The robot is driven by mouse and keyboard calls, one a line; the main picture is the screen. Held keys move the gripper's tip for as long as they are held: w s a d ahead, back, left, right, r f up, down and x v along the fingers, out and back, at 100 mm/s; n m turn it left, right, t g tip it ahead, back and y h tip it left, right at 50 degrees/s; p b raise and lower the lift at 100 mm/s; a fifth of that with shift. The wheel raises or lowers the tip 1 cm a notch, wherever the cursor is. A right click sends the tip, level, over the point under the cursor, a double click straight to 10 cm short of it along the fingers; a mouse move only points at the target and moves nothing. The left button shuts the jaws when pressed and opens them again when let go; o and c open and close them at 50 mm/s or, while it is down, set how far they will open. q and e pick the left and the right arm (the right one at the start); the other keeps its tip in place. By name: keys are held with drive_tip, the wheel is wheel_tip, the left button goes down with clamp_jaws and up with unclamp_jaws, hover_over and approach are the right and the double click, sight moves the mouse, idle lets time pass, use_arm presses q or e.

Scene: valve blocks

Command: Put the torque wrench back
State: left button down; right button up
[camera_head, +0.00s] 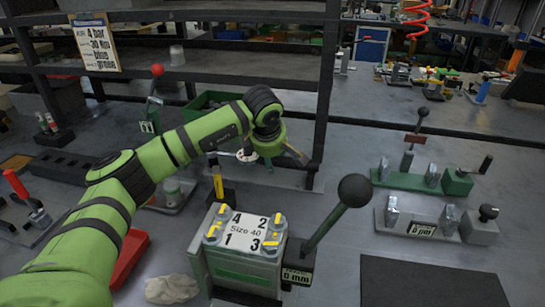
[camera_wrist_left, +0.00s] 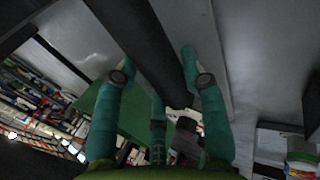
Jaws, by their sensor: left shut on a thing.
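My left gripper (camera_head: 288,152) is over the bench behind the block marked Size 40 (camera_head: 240,240), partly hidden by my own wrist. Its green fingers also show in the left wrist view (camera_wrist_left: 163,80). They are shut on a dark thing (camera_wrist_left: 184,135), which appears to be the torque wrench. Most of it is hidden, so I cannot tell its full shape or tilt. An upright tool with a yellow and black handle (camera_head: 217,183) stands left of the gripper, and I cannot tell whether it touches. My right gripper is not in view.
A black ball-ended lever (camera_head: 354,191) rises right of the block. A dark shelf post (camera_head: 327,90) stands close to the gripper. A green bin (camera_head: 207,107) is behind the arm. A dark mat (camera_head: 430,282) lies bare at the front right. Valve fixtures (camera_head: 412,180) stand beyond.

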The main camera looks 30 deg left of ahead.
use_arm(q)
drive_tip(key=shift+f+b, duration=0.35)
drive_tip(key=shift+f, duration=0.15)
drive_tip(key=shift+a+f, duration=0.1)
drive_tip(key=shift+f, duration=0.1)
drive_tip(key=c, duration=0.7)
unclamp_jaws()
drive_tip(key=shift+o, duration=0.3)
drive_tip(key=shift+s+f, duration=0.1)
drive_tip(key=shift+f, duration=0.05)
drive_tip(key=v, duration=0.8)
